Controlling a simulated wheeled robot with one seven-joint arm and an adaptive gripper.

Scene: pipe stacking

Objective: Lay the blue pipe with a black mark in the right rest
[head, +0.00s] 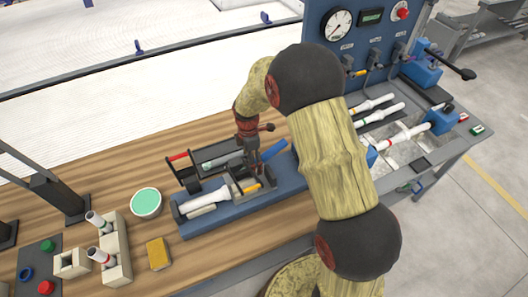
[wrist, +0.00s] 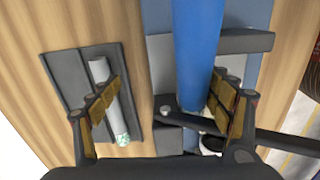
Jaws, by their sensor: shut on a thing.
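The blue pipe (head: 272,150) slants up to the right beside my gripper (head: 249,158) in the head view. In the wrist view the blue pipe (wrist: 198,55) runs from the top edge down to the right finger of my gripper (wrist: 160,108). My gripper is shut on it, though the left finger looks well apart from it. No black mark shows on its visible part. Below is a blue base (head: 222,217) with grey holders; I cannot tell which is the right rest. A white pipe (head: 207,195) lies on the base's left part.
A dark tray (wrist: 70,95) holds a pale pipe with a green speckled end (wrist: 122,138). A round mint-topped tub (head: 146,202), a yellow block (head: 158,253) and beige pipe stands (head: 115,245) are at the left. A gauge panel (head: 350,45) stands at the back right.

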